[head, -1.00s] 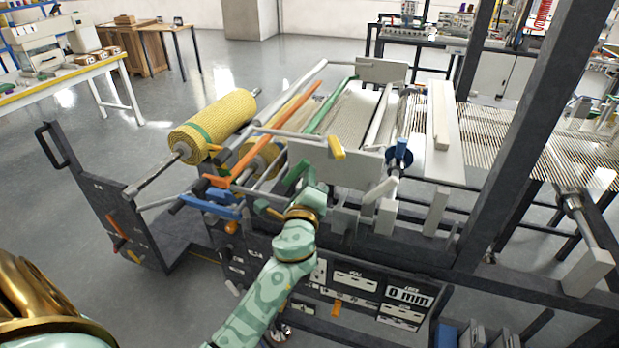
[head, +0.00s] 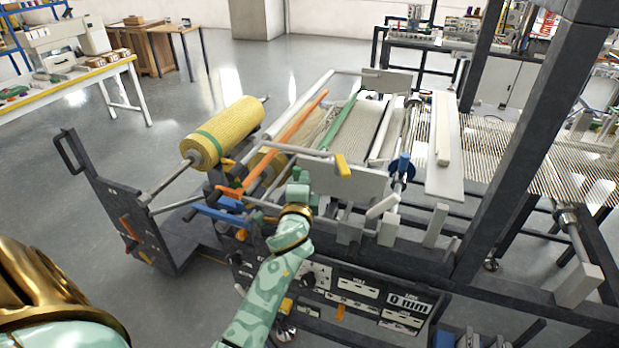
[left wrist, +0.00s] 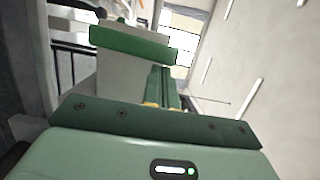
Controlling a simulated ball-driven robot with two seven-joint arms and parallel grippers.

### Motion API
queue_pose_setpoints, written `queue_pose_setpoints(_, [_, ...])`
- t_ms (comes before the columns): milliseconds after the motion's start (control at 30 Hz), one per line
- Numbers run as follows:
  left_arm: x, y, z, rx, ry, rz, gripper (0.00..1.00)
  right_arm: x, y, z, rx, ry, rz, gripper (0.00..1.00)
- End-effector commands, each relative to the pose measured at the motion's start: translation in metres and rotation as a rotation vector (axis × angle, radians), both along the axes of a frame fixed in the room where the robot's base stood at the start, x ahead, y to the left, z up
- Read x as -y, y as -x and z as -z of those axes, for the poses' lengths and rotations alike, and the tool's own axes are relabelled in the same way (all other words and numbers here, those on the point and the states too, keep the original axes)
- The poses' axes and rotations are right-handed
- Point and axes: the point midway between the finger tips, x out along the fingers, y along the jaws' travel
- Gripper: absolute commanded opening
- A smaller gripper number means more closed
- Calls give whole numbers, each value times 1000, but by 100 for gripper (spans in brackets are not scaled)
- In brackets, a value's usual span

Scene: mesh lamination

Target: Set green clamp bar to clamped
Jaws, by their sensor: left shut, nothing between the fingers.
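The green clamp bar (head: 341,119) runs slantwise across the web in the middle of the machine in the head view. My left gripper (head: 299,178) is at the near side of the machine, in front of the grey side plate, below the bar's near end. In the left wrist view a green bar-shaped part (left wrist: 130,44) lies across the view beyond the fingers. My left gripper (left wrist: 164,82) is shut and empty there. I cannot tell whether its fingertips touch that green part. My right gripper is not in view.
An orange bar (head: 292,132) and a yellow-ended lever (head: 343,166) are close to the left gripper. A yellow mesh roll (head: 226,133) is at the left. A blue knob (head: 403,164) is at the right. A dark upright post (head: 520,150) stands farther right.

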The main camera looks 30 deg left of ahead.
Motion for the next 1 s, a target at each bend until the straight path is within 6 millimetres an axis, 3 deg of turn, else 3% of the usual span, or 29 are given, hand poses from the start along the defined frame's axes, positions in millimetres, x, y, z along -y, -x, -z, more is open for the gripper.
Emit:
queue_pose_setpoints(33, [-4, 1, -9, 11, 43, -3, 0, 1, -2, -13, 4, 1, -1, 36])
queue_pose_setpoints(500, [-37, 9, -11, 104, 437, -4, 0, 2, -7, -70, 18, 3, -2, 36])
queue_pose_setpoints(1000, [-51, 13, -4, 150, 629, -3, 0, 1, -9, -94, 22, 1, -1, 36])
